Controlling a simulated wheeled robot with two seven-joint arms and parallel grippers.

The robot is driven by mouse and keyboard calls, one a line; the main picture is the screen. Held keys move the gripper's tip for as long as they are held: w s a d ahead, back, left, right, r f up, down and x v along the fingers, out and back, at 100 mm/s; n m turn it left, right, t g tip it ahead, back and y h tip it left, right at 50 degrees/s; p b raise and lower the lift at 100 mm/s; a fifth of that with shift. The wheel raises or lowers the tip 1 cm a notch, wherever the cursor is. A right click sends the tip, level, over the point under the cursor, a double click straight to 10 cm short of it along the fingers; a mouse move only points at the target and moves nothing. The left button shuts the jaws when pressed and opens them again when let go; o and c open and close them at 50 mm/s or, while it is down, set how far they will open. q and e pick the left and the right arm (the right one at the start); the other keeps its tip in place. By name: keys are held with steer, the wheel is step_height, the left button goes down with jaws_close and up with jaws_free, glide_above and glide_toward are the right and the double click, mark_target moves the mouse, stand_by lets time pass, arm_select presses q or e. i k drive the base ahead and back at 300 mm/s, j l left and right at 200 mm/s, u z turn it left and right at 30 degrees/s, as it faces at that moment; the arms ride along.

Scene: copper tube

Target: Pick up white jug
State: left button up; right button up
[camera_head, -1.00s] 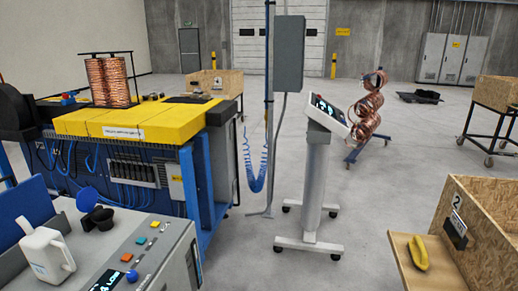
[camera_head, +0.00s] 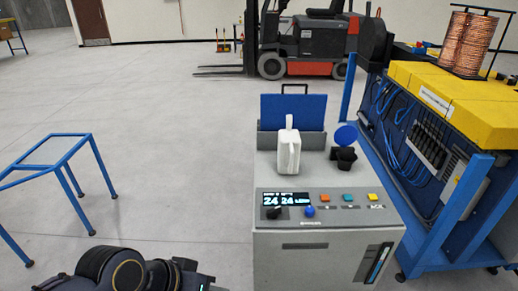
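The white jug (camera_head: 288,157) stands upright on top of a grey machine cabinet (camera_head: 330,243), just right of the picture's middle. Its handle side faces me, with a narrow white part rising above the body. A blue panel stands behind it. Part of my dark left arm shows at the bottom left edge, well short of the jug and lower in the picture. Its gripper does not show. My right gripper is out of view as well. Nothing touches the jug from my side.
A black item with a round blue top (camera_head: 345,150) stands close to the right of the jug. A control panel with buttons (camera_head: 325,203) is in front. A blue frame (camera_head: 60,165) stands at left. A yellow-topped workbench (camera_head: 450,95) is at right.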

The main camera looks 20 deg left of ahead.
mark_target(289, 144)
steer(key=l+u, duration=0.35)
steer(key=l, duration=0.25)
steer(key=l+u, duration=0.35)
steer(key=l, duration=0.25)
steer(key=i+j+z, duration=0.1)
steer(key=j+z, duration=0.2)
steer(key=j, duration=0.55)
steer(key=j+z, duration=0.35)
steer(key=j, duration=0.55)
steer(key=i+j+z, duration=0.15)
steer(key=j+z, duration=0.15)
steer(key=j, duration=0.2)
steer(key=i+j+z, duration=0.1)
steer(key=j+z, duration=0.25)
steer(key=j, duration=0.2)
steer(key=j+z, duration=0.3)
steer(key=j, duration=0.25)
steer(key=i+j+z, duration=0.2)
steer(key=j, duration=0.35)
steer(key=i+j, duration=0.15)
steer(key=j+z, duration=0.05)
steer(key=j, duration=0.05)
